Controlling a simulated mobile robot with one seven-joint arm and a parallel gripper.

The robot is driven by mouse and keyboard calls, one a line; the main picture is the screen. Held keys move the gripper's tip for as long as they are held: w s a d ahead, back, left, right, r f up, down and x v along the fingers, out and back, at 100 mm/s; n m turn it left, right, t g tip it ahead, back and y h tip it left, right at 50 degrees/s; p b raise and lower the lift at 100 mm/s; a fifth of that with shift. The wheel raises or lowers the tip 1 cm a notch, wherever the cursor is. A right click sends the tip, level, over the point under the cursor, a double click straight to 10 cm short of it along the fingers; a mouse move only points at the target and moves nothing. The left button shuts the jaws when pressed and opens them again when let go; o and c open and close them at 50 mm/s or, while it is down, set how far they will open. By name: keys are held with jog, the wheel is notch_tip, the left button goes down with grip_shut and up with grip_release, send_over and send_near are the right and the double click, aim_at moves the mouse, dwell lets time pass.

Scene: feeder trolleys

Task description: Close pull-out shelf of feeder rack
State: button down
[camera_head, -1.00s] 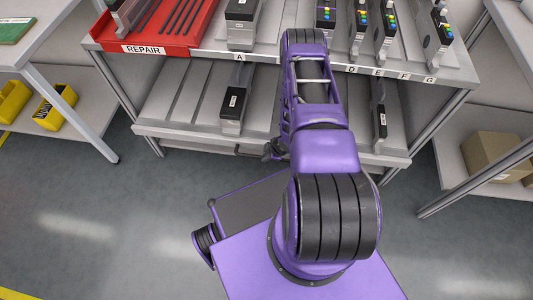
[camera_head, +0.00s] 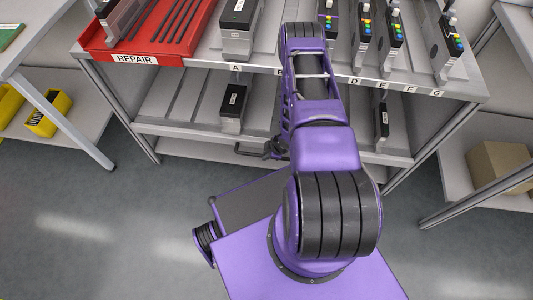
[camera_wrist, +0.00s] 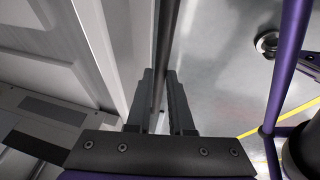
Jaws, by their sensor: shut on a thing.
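The feeder rack (camera_head: 205,62) stands in front of me, with its lower pull-out shelf (camera_head: 180,136) under the upper deck. The shelf's front edge lies near the rack's front legs; I cannot tell whether it is flush. A dark bar handle (camera_head: 246,152) runs along the shelf front. My gripper (camera_head: 274,149) is at that handle, partly hidden by my arm. In the wrist view, my gripper's fingers (camera_wrist: 160,82) are shut on the dark handle bar (camera_wrist: 167,35), which passes between them. My arm hides the middle of the shelf.
A dark feeder (camera_head: 233,106) stands on the pull-out shelf, another (camera_head: 383,118) at its right. The upper deck carries a red REPAIR tray (camera_head: 135,58) and several feeders. Side tables stand left (camera_head: 60,105) and right (camera_head: 455,185), the right one holding a cardboard box (camera_head: 497,166).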

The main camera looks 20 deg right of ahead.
jog(key=shift+w+d, duration=0.2)
jog(key=shift+w, duration=0.1)
jog(key=c, duration=0.8)
grip_release()
jog(key=shift+s, duration=0.1)
jog(key=p+v, duration=0.3)
jog(key=v, duration=1.4)
jog(key=shift+r, duration=0.2)
jog(key=shift+s+r, duration=0.1)
